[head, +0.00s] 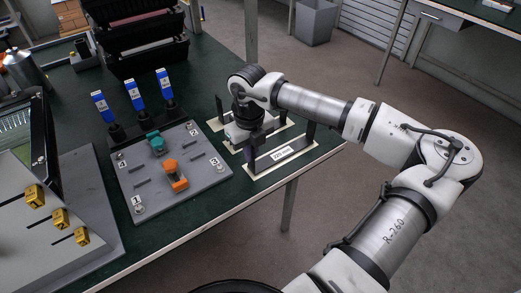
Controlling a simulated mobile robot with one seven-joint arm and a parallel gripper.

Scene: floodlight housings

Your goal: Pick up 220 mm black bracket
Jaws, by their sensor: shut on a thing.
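Black U-shaped brackets stand on cream-edged mats at the right end of the green table. The front bracket (283,154) has a white label, too small to read for certain, and an upright at each end. My gripper (251,146) points down at the brackets and is shut on a black bracket. The arm and gripper body hide much of the brackets behind, and the fingertips are hard to make out. I cannot tell which bracket is held, or whether it is clear of its mat.
A grey plate (150,195) with orange and teal parts lies left of the brackets. Blue-labelled tools (134,95) stand behind it. Black bins (140,40) are stacked farther back. Yellow-tagged pieces (60,218) sit on a grey panel at left. The table's front edge is close to the front bracket.

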